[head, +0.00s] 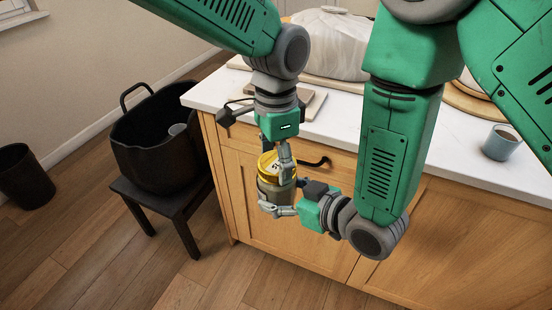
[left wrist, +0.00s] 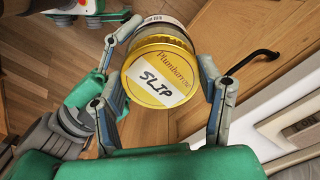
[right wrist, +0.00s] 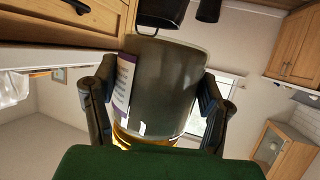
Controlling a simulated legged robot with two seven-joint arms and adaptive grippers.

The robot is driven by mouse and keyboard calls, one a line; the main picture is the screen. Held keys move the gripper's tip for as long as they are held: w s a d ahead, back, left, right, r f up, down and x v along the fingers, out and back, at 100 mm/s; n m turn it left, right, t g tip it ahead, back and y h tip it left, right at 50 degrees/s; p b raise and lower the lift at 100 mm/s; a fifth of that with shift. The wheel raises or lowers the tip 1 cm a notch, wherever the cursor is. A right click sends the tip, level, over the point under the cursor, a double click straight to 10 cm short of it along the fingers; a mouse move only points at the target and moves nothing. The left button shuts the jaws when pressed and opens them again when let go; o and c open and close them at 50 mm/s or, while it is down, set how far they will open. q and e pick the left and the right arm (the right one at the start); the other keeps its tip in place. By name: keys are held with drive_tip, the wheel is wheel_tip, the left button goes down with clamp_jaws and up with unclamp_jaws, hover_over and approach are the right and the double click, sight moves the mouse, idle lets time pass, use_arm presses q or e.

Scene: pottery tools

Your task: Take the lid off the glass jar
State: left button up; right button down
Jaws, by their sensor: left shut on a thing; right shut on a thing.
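The glass jar (head: 274,192) is held in the air in front of the cabinet, roughly upright. It is grey inside and fills the middle of the right wrist view (right wrist: 165,85). Its gold lid (head: 270,163) sits on the jar's mouth and reads "SLIP" in the left wrist view (left wrist: 158,80). My left gripper (head: 278,168) comes from above, its fingers shut on the lid from both sides. My right gripper (head: 279,209) comes from the right, its fingers shut around the jar's body below the lid. Any gap between lid and rim is too small to tell.
The white countertop (head: 345,113) lies behind the jar, above the wooden cabinet (head: 300,238) with a black handle. A blue-grey cup (head: 501,143) stands on it at right. A black tub (head: 157,138) sits on a dark stool (head: 178,205) at left. A plastic-wrapped lump (head: 328,45) is at the back.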

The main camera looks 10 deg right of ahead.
use_arm(q)
drive_tip(key=shift+w+d, duration=0.1)
drive_tip(key=shift+d, duration=0.1)
drive_tip(key=o, duration=1.3)
drive_tip(key=shift+a, duration=0.1)
drive_tip(key=shift+r, duration=0.1)
